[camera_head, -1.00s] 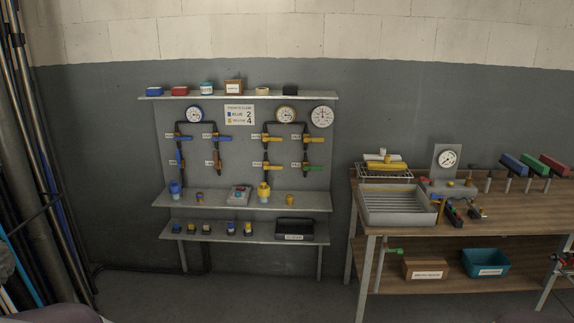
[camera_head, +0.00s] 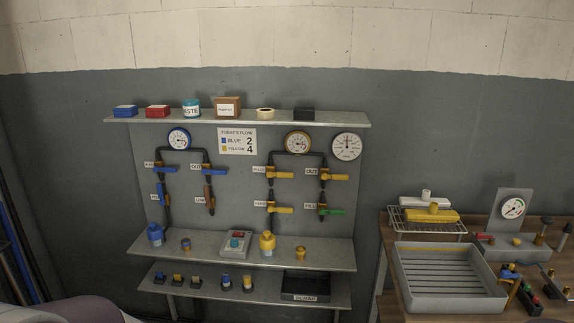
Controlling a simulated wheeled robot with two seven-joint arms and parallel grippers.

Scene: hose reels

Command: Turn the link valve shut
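The valve that appears to be the link valve (camera_head: 209,197) is on the blue-side piping of the wall panel. Neither of my grippers shows in the head view, so nothing is seen touching the valve.
Yellow-handled valves (camera_head: 280,209) and a green-handled one (camera_head: 330,211) are to the right. A shelf (camera_head: 300,247) with caps and a box juts out below the valves. A workbench with a grey tray (camera_head: 447,280) stands at right.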

